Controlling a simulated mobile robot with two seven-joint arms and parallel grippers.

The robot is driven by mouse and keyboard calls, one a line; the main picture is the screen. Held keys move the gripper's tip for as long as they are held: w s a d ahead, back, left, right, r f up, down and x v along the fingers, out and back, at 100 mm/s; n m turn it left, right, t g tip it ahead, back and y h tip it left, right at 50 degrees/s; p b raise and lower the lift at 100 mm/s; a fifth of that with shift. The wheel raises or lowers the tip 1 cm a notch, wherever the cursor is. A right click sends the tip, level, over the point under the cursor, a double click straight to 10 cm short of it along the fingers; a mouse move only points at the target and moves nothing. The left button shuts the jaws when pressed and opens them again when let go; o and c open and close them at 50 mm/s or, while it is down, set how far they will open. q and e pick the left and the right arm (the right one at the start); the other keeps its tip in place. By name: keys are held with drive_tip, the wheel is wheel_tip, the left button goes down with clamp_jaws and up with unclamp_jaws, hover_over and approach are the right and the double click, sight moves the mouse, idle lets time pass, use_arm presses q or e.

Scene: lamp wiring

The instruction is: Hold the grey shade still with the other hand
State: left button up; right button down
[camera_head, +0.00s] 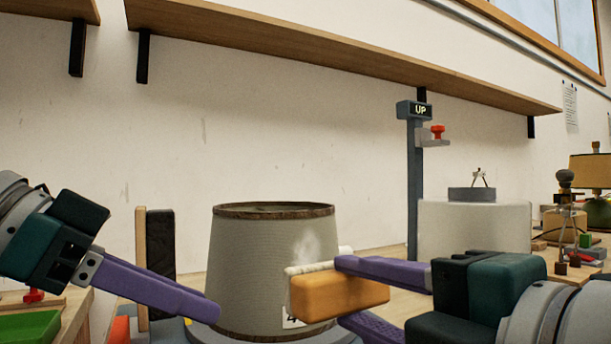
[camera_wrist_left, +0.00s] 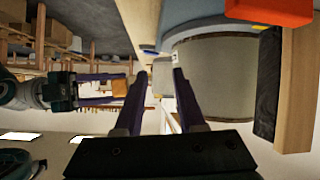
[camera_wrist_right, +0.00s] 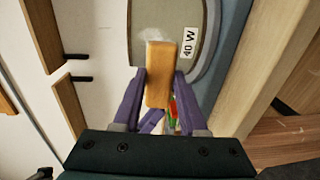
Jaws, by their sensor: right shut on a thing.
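The grey shade (camera_head: 262,265) stands upright with brown rims; it also shows in the left wrist view (camera_wrist_left: 215,75) and the right wrist view (camera_wrist_right: 145,15). A pale smudge and a "40 W" label are on its side. My right gripper (camera_head: 338,290) is shut on an orange block (camera_head: 345,299), which is in front of the shade's right side; contact is unclear. My left gripper (camera_wrist_left: 162,73) is open and empty. In the head view its purple fingers slope down to the shade's lower left; I cannot tell whether they touch it.
A black-faced upright board (camera_head: 160,255) stands left of the shade. A grey post with an "UP" sign (camera_head: 415,180) and a white cylinder (camera_head: 475,228) stand behind on the right. A green block (camera_head: 30,327) is at the lower left. A wooden shelf (camera_head: 330,45) runs along the wall above.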

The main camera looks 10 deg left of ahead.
use_arm(q)
drive_tip(key=m+h, duration=0.2)
approach(297, 214)
drive_tip(key=s, duration=0.1)
drive_tip(key=x, duration=1.1)
drive_tip(key=shift+w+a+r, duration=0.15)
drive_tip(key=shift+w+r, duration=0.05)
drive_tip(key=shift+w, duration=0.2)
drive_tip(key=shift+c, duration=0.3)
clamp_jaws()
drive_tip(key=shift+f, duration=0.1)
idle(2.8)
